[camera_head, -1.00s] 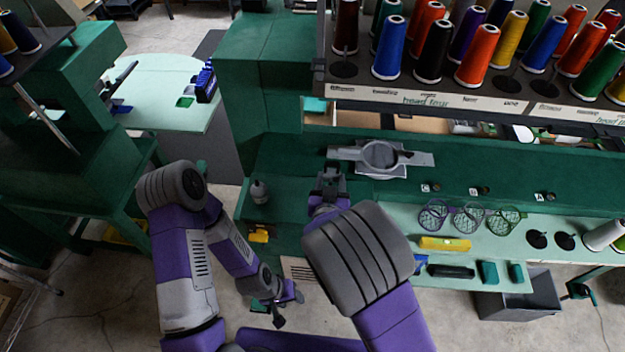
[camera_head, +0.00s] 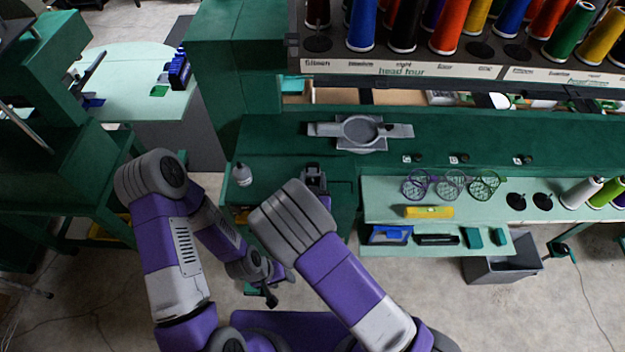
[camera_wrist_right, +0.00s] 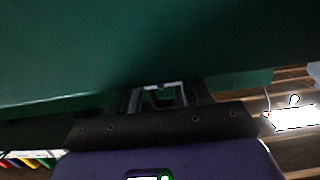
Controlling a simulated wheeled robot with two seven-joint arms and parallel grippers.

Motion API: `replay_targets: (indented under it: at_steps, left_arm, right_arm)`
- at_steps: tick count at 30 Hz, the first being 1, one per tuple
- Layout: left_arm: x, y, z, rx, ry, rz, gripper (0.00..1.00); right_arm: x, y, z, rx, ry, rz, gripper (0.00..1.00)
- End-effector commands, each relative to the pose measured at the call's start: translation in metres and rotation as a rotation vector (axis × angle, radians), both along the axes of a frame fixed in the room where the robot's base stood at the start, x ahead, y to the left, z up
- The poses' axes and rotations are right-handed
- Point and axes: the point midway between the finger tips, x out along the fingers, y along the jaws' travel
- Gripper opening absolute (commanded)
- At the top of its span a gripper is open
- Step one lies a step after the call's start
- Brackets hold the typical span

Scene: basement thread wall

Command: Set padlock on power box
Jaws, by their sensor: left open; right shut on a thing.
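My right gripper (camera_head: 313,181) is in front of the green machine in the head view, below the grey ring-shaped fixture. In the right wrist view its jaws (camera_wrist_right: 160,97) are shut on a small dark thing with a light edge; its shape is too dim to name as the padlock. A broad dark green surface (camera_wrist_right: 150,50) fills the view beyond the jaws. My left gripper (camera_head: 279,285) is open and empty, low over the concrete floor. I cannot clearly pick out the power box.
The grey ring fixture (camera_head: 360,131) is on the green ledge. A small grey bottle (camera_head: 243,174) stands left of my right gripper. Thread cones (camera_head: 404,28) line the rack above.

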Motion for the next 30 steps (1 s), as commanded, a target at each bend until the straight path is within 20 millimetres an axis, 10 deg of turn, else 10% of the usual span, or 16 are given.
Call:
replay_targets:
  at_steps: [7,8,12,24,30]
  left_arm:
    - [0.000,0.000,-0.006,0.000,0.000,0.000,0.51]
    - [0.000,0.000,-0.005,0.000,0.000,0.000,0.51]
    - [0.000,0.000,-0.004,0.000,0.000,0.000,0.51]
    - [0.000,0.000,0.002,0.000,0.000,0.000,0.51]
    - [0.000,0.000,-0.005,0.000,0.000,0.000,0.51]
  right_arm:
    - [0.000,0.000,-0.004,0.001,-0.001,0.000,0.12]
    - [0.000,0.000,-0.004,0.000,0.000,0.000,0.51]
    - [0.000,0.000,-0.003,0.000,0.000,0.000,0.73]
    - [0.000,0.000,0.002,-0.001,0.001,0.000,0.74]
    - [-0.036,0.001,0.007,0.000,0.002,0.004,0.74]
